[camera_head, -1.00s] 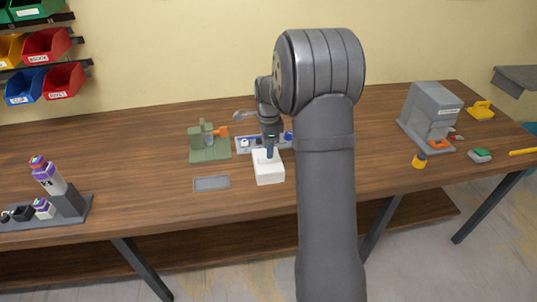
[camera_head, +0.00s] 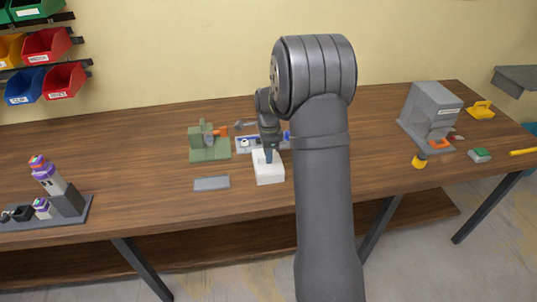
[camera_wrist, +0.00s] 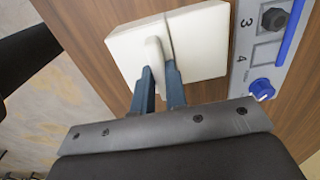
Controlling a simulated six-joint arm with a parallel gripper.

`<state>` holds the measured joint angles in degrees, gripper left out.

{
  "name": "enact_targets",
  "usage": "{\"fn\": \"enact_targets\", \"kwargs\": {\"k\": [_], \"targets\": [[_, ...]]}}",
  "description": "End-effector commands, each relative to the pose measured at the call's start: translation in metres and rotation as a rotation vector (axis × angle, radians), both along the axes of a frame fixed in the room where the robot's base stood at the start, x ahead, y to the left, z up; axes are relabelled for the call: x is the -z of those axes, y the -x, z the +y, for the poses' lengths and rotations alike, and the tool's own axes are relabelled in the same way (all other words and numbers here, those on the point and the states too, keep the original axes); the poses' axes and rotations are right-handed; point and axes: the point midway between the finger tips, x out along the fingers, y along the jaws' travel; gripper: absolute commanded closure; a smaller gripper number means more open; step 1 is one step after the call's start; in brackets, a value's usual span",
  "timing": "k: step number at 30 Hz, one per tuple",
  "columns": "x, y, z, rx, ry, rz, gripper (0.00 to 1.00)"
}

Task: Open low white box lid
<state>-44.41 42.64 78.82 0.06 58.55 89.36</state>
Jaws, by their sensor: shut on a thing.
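The low white box (camera_head: 269,176) sits on the wooden table, left of my forearm. In the wrist view its white top (camera_wrist: 205,45) fills the upper middle, with a raised upright handle (camera_wrist: 154,55) on it. My gripper (camera_head: 268,157) is at the top of the box, pointing down. In the wrist view my two dark blue fingers (camera_wrist: 160,84) are close together at the handle and shut on it. A thin line runs across the top beside the handle. I cannot tell whether the lid is raised from the box.
A grey panel with knobs (camera_wrist: 262,50) stands close beside the box. A green fixture (camera_head: 209,148) is behind left, and a flat grey plate (camera_head: 211,183) lies left of the box. A grey machine (camera_head: 432,108) stands far right. The table front right of the plate is clear.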

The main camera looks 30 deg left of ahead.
Motion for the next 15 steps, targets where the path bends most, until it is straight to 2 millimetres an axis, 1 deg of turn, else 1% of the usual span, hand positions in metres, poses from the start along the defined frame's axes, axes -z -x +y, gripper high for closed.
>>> {"fn": "enact_targets", "kwargs": {"k": [4, 10, 15], "targets": [[0.000, -0.009, 0.009, 0.000, -0.001, -0.001, 1.00], [0.000, -0.033, 0.033, 0.000, -0.001, -0.003, 1.00], [0.000, -0.047, 0.046, 0.000, -0.001, -0.003, 1.00]]}}
